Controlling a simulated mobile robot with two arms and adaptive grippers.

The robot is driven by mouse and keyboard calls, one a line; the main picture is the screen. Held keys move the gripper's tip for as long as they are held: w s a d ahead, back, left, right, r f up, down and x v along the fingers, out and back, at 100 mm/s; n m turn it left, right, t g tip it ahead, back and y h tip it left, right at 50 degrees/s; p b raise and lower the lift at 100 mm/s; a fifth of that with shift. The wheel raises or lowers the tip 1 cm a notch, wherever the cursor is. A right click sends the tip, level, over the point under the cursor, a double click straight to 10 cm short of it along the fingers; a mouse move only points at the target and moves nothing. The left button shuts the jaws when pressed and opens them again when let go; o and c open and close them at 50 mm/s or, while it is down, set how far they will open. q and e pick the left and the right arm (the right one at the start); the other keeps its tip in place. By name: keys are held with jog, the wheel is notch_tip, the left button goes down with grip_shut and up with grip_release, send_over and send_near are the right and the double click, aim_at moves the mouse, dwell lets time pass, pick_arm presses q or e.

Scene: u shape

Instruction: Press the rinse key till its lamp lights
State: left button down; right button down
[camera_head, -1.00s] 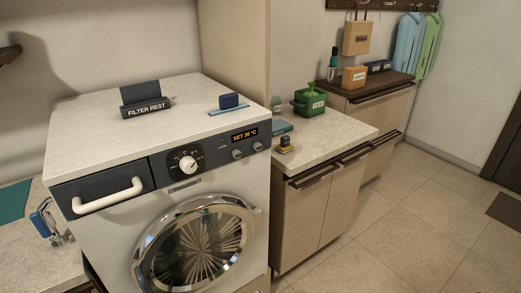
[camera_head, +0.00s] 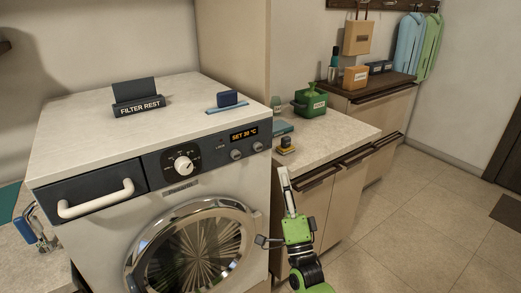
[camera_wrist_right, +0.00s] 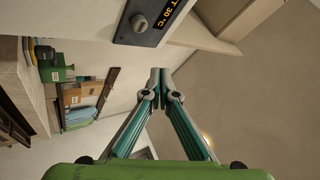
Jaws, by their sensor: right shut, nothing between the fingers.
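The washing machine (camera_head: 150,215) stands at the left, with a dark front panel. At the panel's right end are two round grey keys, one (camera_head: 236,154) left of the other (camera_head: 257,146), under an orange display (camera_head: 244,134) reading SET 30 °C. Their labels are too small to read, so I cannot tell which is rinse, and no lit lamp shows there. My right gripper (camera_head: 284,174) is shut and empty, pointing up, right of the machine and apart from the keys. In the right wrist view its fingertips (camera_wrist_right: 158,76) meet below a round key (camera_wrist_right: 139,22).
A white dial (camera_head: 183,164) and a drawer handle (camera_head: 96,198) lie left on the panel. The glass door (camera_head: 190,250) bulges below. Floor at the right is clear.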

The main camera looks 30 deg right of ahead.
aim_at(259, 148)
jog(key=shift+s+d+r+m+h, duration=0.2)
jog(key=shift+r+m+h, duration=0.1)
jog(key=shift+r, duration=0.25)
jog(key=shift+s+d+r+m+h, duration=0.1)
jog(key=shift+s+r+m+h, duration=0.15)
jog(key=shift+r, duration=0.25)
jog(key=shift+w, duration=0.15)
jog(key=w+b, duration=0.3)
jog(key=w, duration=0.5)
jog(key=shift+w+a+b, duration=0.35)
jog(key=shift+a+b, duration=0.05)
dwell(0.5)
jog(key=shift+w+t+y, duration=0.25)
jog(key=shift+w+t, duration=0.05)
jog(key=shift+w, duration=0.1)
